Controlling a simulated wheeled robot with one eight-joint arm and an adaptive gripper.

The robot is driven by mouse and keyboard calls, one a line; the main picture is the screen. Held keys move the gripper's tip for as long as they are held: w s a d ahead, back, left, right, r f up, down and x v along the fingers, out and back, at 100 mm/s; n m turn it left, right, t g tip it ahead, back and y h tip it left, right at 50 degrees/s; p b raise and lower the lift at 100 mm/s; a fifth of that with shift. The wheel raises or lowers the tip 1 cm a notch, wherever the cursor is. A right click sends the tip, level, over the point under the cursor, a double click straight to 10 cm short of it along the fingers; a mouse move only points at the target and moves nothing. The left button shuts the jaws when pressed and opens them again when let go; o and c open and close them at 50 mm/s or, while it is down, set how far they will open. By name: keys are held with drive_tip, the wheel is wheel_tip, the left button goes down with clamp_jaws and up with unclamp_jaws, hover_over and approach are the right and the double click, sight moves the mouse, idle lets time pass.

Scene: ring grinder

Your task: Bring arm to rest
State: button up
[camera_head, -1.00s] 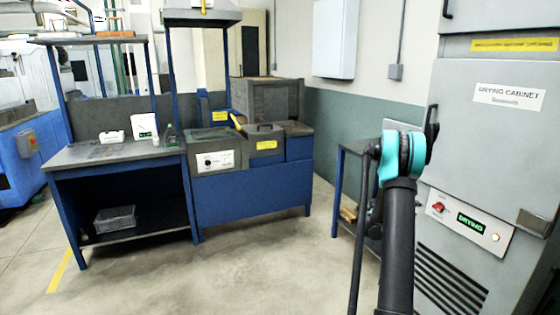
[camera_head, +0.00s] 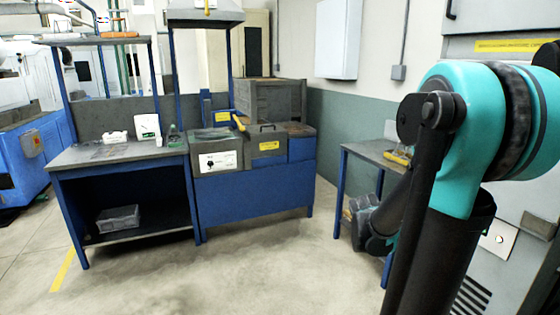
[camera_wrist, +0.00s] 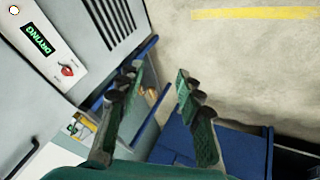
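My gripper (camera_wrist: 158,84) shows in the wrist view with its two green-padded fingers apart and nothing between them. It points down toward the concrete floor. In the head view my arm is folded at the right, with its teal elbow large and close to the camera. Its dark wrist end hangs low beside the small side table (camera_head: 352,150), and the fingertips cannot be made out there.
The drying cabinet (camera_wrist: 82,32) stands close beside my gripper, with its red knob and lit display. A yellow item lies on the side table. The blue workbench (camera_head: 105,155) and the blue tank unit (camera_head: 255,185) stand further left. Open floor (camera_head: 190,275) lies in front.

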drive_tip(key=s+a+f+y, duration=0.2)
drive_tip(key=s+a, duration=0.4)
drive_tip(key=s, duration=0.2)
drive_tip(key=s+a+f+y, duration=0.2)
drive_tip(key=s+a, duration=0.4)
drive_tip(key=s, duration=0.2)
drive_tip(key=shift+a+f+g+y, duration=0.25)
drive_tip(key=shift+f+g+y, duration=0.05)
drive_tip(key=shift+g, duration=0.1)
